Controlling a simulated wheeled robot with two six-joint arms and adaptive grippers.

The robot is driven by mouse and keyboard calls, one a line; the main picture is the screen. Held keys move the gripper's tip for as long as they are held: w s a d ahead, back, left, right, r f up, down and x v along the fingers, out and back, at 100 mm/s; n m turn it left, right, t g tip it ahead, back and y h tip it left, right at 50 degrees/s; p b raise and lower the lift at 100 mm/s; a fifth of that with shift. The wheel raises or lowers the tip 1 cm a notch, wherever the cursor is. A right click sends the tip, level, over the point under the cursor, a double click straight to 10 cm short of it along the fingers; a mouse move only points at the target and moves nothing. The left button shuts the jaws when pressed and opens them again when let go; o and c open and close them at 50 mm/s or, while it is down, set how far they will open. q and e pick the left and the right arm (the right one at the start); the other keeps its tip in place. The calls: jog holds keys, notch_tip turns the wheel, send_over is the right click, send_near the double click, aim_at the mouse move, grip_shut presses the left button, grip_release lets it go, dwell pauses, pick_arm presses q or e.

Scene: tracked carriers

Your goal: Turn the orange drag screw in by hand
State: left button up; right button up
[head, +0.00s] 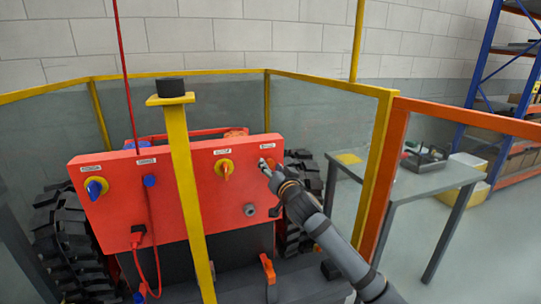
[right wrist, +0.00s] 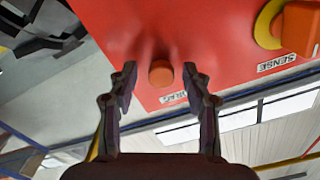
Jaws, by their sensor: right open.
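The orange drag screw (right wrist: 160,73) is a small round knob on the red panel (right wrist: 230,40), above a label partly hidden by a finger. My right gripper (right wrist: 160,78) is open, with one fingertip on each side of the screw and a visible gap on both sides. In the head view my right gripper (head: 267,167) is at the upper right of the red panel (head: 185,205) and hides much of the screw. How deep the fingertips reach around the screw is hard to tell. My left gripper is not in view.
An orange knob on a yellow disc (head: 225,168) sits left of the gripper, and a blue knob on yellow (head: 96,187) at far left. A yellow post (head: 185,180) stands before the panel. Yellow-framed clear guards surround the carrier. A grey table (head: 420,180) stands at right.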

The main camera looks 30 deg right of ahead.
jog(key=r+n+p, duration=0.1)
jog(key=n, duration=0.2)
jog(key=shift+r, duration=0.2)
jog(key=shift+s+f+n+p, duration=0.15)
jog(key=shift+n+p, duration=0.35)
jog(key=shift+n, duration=0.3)
jog(key=shift+f+n, duration=0.2)
jog(key=shift+n, duration=0.1)
jog(key=shift+f, duration=0.2)
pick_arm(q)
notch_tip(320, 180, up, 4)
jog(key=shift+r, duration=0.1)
pick_arm(e)
jog(key=shift+r, duration=0.1)
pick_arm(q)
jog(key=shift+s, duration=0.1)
pick_arm(e)
jog(key=shift+c, duration=0.4)
